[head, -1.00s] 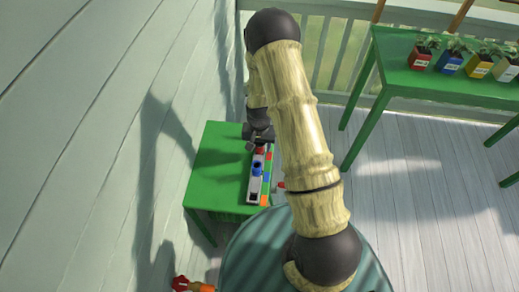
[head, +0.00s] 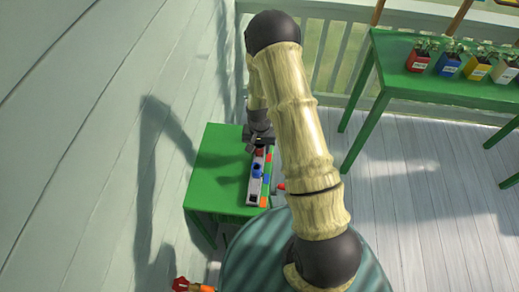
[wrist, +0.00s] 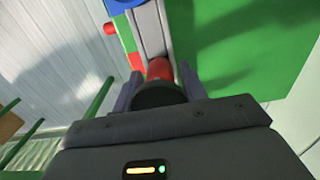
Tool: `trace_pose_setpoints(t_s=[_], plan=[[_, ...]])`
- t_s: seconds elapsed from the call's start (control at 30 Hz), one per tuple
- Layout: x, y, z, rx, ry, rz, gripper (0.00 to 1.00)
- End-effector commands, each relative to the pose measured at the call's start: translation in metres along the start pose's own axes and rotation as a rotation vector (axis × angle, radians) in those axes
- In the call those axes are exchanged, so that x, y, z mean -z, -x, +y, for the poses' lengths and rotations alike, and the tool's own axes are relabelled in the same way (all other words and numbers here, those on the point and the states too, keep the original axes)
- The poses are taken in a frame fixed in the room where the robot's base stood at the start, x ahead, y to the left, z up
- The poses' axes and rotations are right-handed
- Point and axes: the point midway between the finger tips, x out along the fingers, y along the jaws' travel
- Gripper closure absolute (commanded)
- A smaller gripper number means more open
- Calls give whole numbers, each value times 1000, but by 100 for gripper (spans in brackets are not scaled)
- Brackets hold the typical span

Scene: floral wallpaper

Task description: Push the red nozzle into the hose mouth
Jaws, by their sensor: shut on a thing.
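My gripper (wrist: 156,90) is shut on the red nozzle (wrist: 159,69), a short red cylinder with a wide black part nearest the palm. The nozzle's red end points at the grey channel of a long narrow rack (wrist: 147,27); I cannot tell whether it touches it. In the head view my gripper (head: 251,146) is at the far end of this rack (head: 253,187), on the small green table (head: 214,170). A blue piece (head: 257,171) stands midway along the rack. I cannot clearly make out the hose mouth in either view.
Coloured blocks line the rack's right side in the head view. The table is bare left of the rack, with a wall beyond. A red and orange item (head: 182,284) is at the bottom left. A second green table (head: 440,93) with several potted plants stands at the right.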

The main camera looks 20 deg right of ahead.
Motion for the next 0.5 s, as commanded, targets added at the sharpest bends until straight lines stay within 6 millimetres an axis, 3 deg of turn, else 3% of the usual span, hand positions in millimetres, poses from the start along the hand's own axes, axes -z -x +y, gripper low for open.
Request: trace_pose_setpoints(t_s=[0.5], plan=[[1, 9, 2, 0, -4, 0, 81]])
